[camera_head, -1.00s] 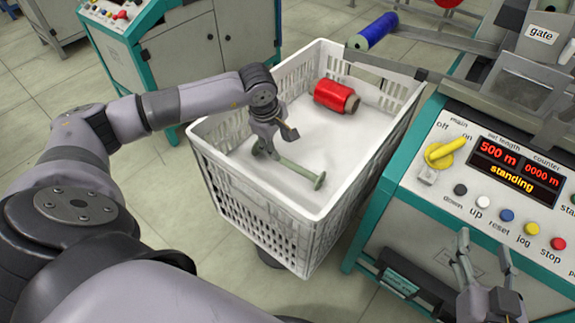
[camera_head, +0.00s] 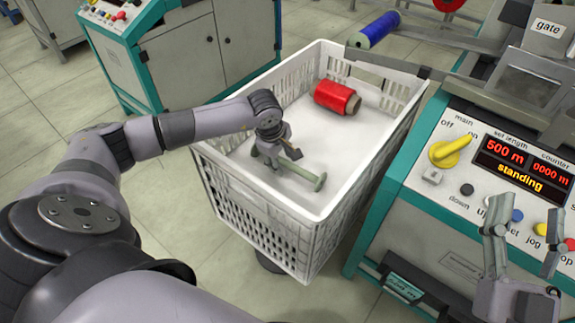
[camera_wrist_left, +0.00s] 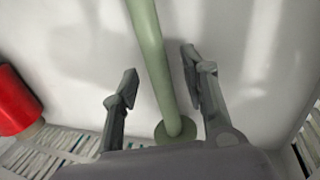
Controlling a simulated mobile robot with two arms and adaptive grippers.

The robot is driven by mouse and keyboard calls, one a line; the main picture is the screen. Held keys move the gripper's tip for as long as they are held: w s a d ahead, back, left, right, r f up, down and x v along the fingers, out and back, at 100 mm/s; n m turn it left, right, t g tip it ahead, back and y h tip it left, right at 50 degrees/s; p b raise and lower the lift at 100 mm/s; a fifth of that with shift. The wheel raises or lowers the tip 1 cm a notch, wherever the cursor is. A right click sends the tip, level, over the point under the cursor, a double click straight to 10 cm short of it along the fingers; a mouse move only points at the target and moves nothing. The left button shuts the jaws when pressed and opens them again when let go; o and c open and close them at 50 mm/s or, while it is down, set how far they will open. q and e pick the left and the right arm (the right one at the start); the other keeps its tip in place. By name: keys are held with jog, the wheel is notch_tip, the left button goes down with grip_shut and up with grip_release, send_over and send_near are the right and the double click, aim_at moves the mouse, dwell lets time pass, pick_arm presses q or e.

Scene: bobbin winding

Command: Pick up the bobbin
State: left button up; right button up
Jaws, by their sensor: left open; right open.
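A pale green empty bobbin (camera_head: 301,175), a thin rod with end flanges, lies in the white crate (camera_head: 322,215). In the left wrist view the bobbin's rod (camera_wrist_left: 150,60) runs between the two spread fingers of my left gripper (camera_wrist_left: 160,65), with a flange close to the palm. The fingers are open, and I see no clear contact with the rod. My right gripper (camera_head: 522,228) is open and empty in front of the machine panel.
A red wound bobbin (camera_head: 337,97) lies at the back of the crate; it also shows in the left wrist view (camera_wrist_left: 14,102). The crate's slotted walls surround the left gripper. The winding machine (camera_head: 395,215) stands close on the right. A blue bobbin (camera_head: 376,29) sits behind.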

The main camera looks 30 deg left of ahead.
pick_arm(q)
grip_shut()
dwell(0.5)
